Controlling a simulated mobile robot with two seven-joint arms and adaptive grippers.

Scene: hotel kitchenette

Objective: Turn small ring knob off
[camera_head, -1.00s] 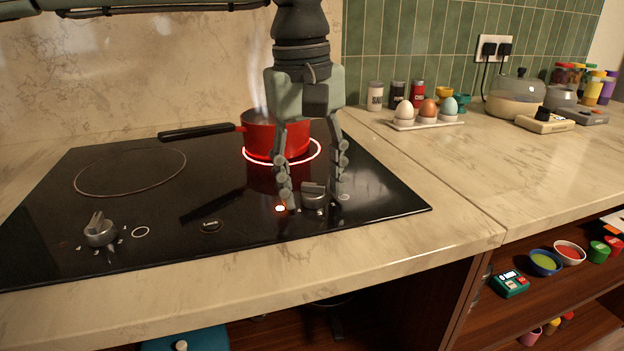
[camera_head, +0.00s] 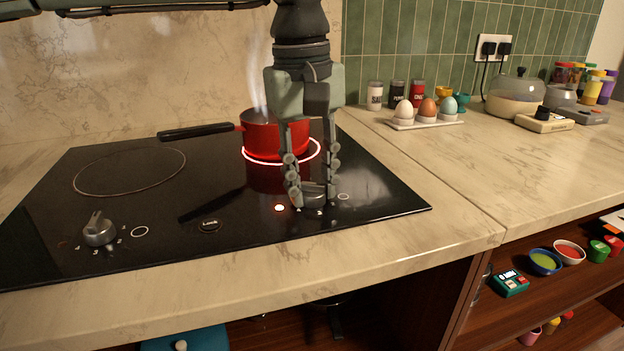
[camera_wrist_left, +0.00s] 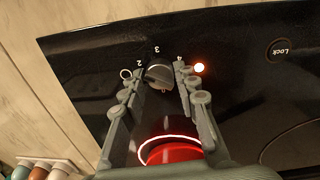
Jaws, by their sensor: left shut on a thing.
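The small ring knob (camera_head: 314,192) is a dark grey dial at the right front of the black hob (camera_head: 130,235). My left gripper (camera_head: 313,200) points down over it, with a finger on each side, shut on the knob. In the left wrist view the knob (camera_wrist_left: 158,75) shows between the fingertips, with the digits 2, 3 and 4 around it. An orange indicator light (camera_head: 280,208) is lit just left of the knob. The small ring behind it glows under a red saucepan (camera_head: 262,138). My right gripper is not in view.
A second knob (camera_head: 99,230) stands at the left front near a large, unlit ring. The pan's black handle (camera_head: 195,131) points left. An egg tray (camera_head: 425,123) and several shakers stand on the right counter, which has free room in front.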

